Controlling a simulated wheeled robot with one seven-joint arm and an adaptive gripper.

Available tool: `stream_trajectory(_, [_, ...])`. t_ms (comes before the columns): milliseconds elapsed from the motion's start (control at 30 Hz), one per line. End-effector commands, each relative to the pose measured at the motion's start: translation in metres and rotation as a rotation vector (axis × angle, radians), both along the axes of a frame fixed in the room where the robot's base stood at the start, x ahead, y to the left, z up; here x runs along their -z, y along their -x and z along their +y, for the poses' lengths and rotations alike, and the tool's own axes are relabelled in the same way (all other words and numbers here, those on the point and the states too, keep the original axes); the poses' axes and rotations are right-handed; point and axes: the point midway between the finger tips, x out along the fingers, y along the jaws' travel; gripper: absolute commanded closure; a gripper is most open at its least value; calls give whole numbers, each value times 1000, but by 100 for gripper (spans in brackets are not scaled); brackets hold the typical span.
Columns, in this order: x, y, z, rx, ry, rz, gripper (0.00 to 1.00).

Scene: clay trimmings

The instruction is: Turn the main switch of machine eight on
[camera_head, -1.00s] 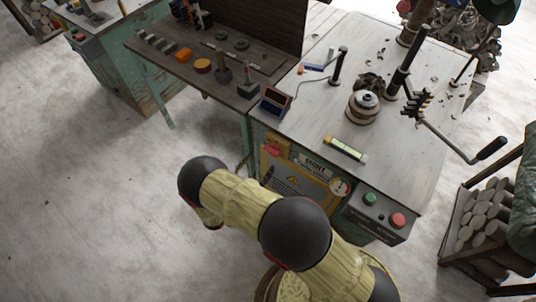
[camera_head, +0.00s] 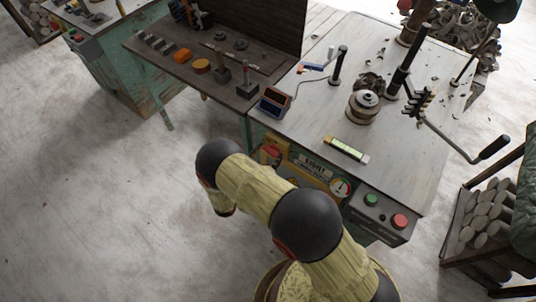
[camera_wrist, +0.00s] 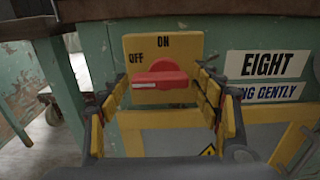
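The main switch is a red knob (camera_wrist: 160,76) on a yellow plate (camera_wrist: 188,46) marked ON at the top and OFF at the left. The knob's handle lies level, in line with OFF. A sign reading EIGHT (camera_wrist: 266,64) is right of it. The red knob (camera_head: 271,152) also shows on the front of machine eight (camera_head: 316,163) in the head view. My gripper (camera_wrist: 160,98) is open in the wrist view, its yellow-padded fingers on either side of the knob. I cannot tell whether they touch it. In the head view my arm hides the gripper.
A grey box with green and red buttons (camera_head: 385,212) sits at the machine's front right. The tabletop (camera_head: 310,113) holds a spool and a crank. A dark side shelf (camera_head: 165,65) extends left. A rack of cylinders (camera_head: 485,220) stands at the right. Open floor lies left.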

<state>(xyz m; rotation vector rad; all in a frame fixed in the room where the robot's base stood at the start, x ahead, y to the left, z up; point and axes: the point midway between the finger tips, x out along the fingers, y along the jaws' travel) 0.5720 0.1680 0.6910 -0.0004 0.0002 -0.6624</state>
Motion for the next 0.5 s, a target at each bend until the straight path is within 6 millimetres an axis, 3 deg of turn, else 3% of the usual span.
stream_trajectory(500, [0,0,0,0,0,0,68])
